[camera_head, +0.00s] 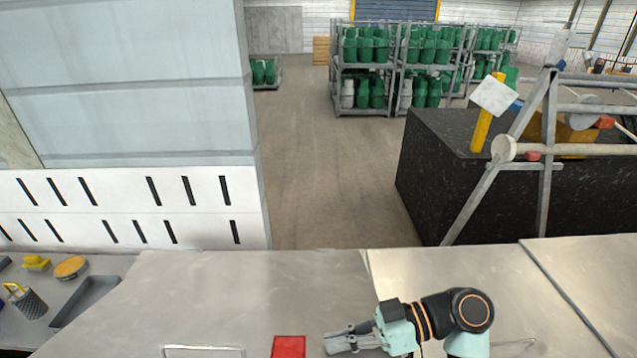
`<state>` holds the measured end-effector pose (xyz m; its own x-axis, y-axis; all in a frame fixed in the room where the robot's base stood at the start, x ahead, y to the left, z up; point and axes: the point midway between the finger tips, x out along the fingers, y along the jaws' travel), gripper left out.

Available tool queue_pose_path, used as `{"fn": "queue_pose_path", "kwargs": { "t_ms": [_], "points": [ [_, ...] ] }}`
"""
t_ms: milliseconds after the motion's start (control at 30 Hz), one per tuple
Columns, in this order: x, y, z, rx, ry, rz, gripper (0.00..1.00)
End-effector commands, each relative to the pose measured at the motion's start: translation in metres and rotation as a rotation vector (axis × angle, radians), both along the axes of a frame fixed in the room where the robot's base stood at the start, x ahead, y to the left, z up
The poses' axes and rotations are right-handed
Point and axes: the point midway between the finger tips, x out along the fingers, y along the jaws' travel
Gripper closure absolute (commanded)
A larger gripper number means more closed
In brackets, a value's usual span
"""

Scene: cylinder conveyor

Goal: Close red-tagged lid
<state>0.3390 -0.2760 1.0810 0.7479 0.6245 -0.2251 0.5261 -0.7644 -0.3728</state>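A red tag (288,347) sits at the bottom edge, on a broad grey metal lid (245,290) that fills the lower middle. A pale handle outline (205,350) shows on the lid left of the tag. Most of the tag's lower part and the lid's near part are cut off by the picture edge, so I cannot tell how far the lid is open. My gripper (328,342) points left, a little right of the red tag and apart from it in the picture. Its fingers look close together with nothing visible between them, but the opening is unclear.
Another metal panel (440,270) lies to the right, past a seam, with a handle (515,347) near the bottom. A side bench at left holds a grey tray (85,300), a grater (28,303) and small yellow items. A black block (510,200) and cylinder racks (375,90) stand beyond.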

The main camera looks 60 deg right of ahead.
Motion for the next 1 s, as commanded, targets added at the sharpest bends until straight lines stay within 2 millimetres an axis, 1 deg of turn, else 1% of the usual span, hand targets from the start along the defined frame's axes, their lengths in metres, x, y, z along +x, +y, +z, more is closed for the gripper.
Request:
{"fn": "queue_pose_path", "kwargs": {
  "t_ms": [400,500,567,800,900,1000],
  "points": [
    [0.0,0.0,-0.001,-0.002,-0.001,-0.001,1.0],
    [0.0,-0.001,0.004,-0.003,-0.001,-0.002,1.0],
    [0.0,-0.001,0.011,-0.006,-0.003,-0.001,1.0],
    [0.0,-0.001,0.066,-0.008,-0.004,-0.003,1.0],
    [0.0,-0.001,0.084,-0.006,-0.003,-0.001,1.0],
    [0.0,-0.001,0.095,-0.005,-0.002,-0.003,1.0]
  ]
}}
